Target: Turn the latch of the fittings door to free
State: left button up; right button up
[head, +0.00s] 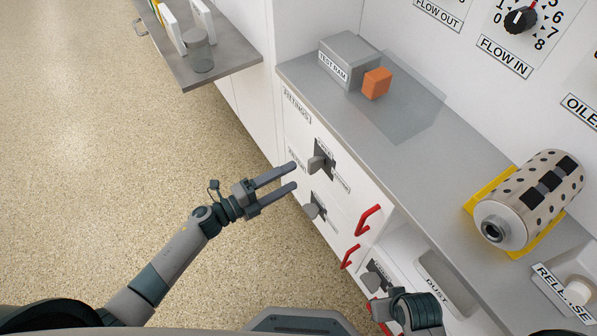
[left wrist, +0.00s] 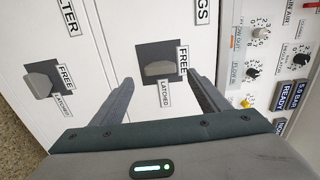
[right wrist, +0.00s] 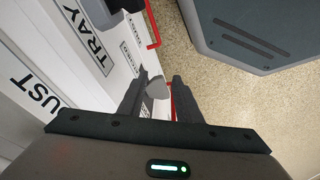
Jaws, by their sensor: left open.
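The fittings door (head: 289,127) is the upper white door under the grey counter. Its latch (head: 317,164) is a grey lever on a dark plate with FREE and LATCHED labels. My left gripper (head: 292,176) is open, its fingers pointing toward this latch.
The filter door's latch (head: 313,210) is just below, and also shows in the left wrist view (left wrist: 41,84). Red handles (head: 368,219) stick out to the right. A grey shelf (head: 222,67) juts out at upper left. Floor at left is clear.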

pick_arm(q)
jog(key=v, duration=1.1)
jog(key=shift+b, duration=0.4)
pick_arm(e)
jog(key=v, duration=0.3)
jog(key=shift+w+r, duration=0.1)
jog(key=shift+r, duration=0.05)
pick_arm(q)
jog(key=shift+a, duration=0.1)
